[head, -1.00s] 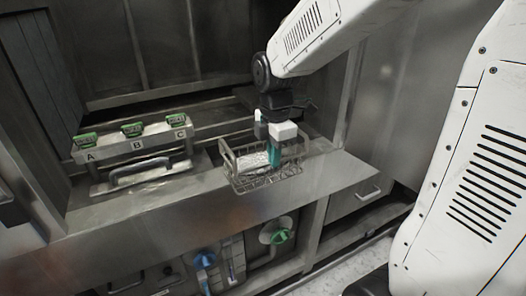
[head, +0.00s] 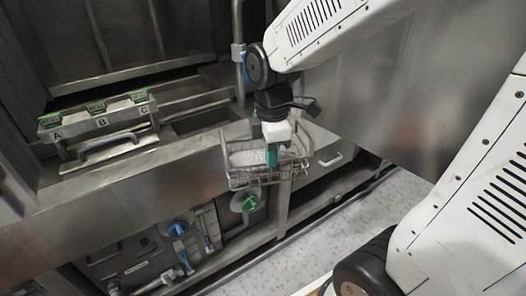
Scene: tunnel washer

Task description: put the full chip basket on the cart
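The wire chip basket (head: 250,181) hangs near the middle of the head view, in front of the washer's steel ledge. A pale grey load (head: 247,158) shows inside it. My gripper (head: 272,156) points down into the basket, its teal fingers at the right part. It appears shut on the basket, which travels with it, but the exact grip point is hidden. I cannot make out a cart in this view.
The steel ledge (head: 120,185) runs behind the basket. Blue (head: 178,229) and green (head: 250,202) valve knobs are below. Clear speckled floor (head: 290,245) lies at lower right.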

